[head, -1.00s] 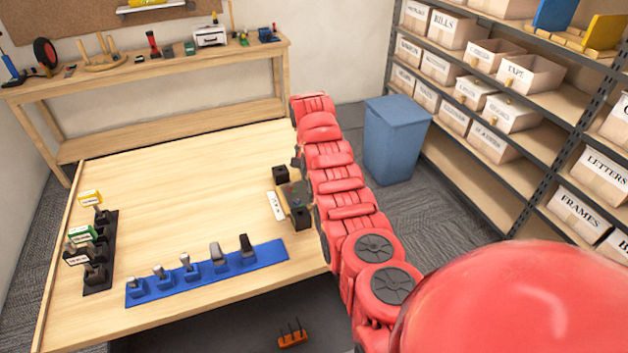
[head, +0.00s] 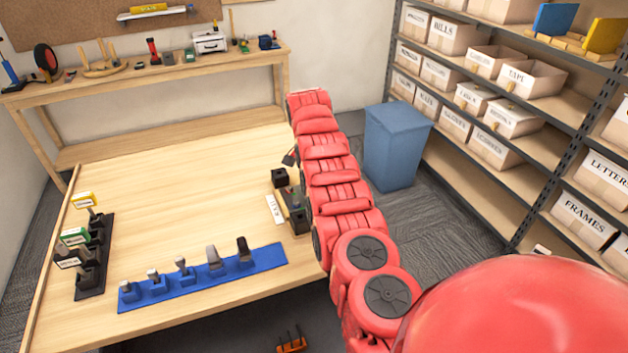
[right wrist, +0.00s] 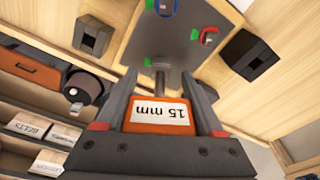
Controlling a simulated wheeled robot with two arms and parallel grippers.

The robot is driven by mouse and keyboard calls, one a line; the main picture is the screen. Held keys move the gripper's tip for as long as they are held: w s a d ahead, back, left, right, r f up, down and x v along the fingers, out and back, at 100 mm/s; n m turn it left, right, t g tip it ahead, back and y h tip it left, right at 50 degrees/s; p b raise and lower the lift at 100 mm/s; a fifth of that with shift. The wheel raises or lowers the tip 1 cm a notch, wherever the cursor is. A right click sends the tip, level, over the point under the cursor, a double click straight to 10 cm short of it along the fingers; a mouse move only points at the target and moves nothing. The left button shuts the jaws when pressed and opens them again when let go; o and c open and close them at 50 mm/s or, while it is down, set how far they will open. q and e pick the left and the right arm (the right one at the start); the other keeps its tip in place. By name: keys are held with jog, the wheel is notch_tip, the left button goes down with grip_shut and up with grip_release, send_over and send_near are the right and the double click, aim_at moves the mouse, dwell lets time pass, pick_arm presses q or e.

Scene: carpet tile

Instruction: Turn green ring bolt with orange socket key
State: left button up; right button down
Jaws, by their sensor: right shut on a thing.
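In the right wrist view, my right gripper (right wrist: 160,85) is shut on the orange socket key (right wrist: 160,113), whose white label reads "15 mm". The key's metal shaft points away from the gripper toward a grey plate (right wrist: 170,40). Its tip meets a small green ring (right wrist: 160,64), which looks like the green ring bolt, near the plate's edge. I cannot tell how deep the key sits on it. A red-ringed bolt (right wrist: 208,38) and a blue-ringed one (right wrist: 162,8) are on the same plate. In the head view my red right arm partly hides the plate. My left gripper is not in view.
Dark blocks (right wrist: 92,35) and (right wrist: 250,55) flank the plate. On the table (head: 180,190), a blue rack (head: 200,282) holds several tools and a black rack (head: 95,262) stands at left. The table's middle is clear. A blue bin (head: 393,150) stands beyond my arm.

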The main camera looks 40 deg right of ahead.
jog(key=shift+r, duration=0.15)
jog(key=shift+n, duration=0.3)
jog(key=shift+n+b, duration=0.3)
jog(key=shift+r, duration=2.25)
jog(key=shift+f, duration=0.1)
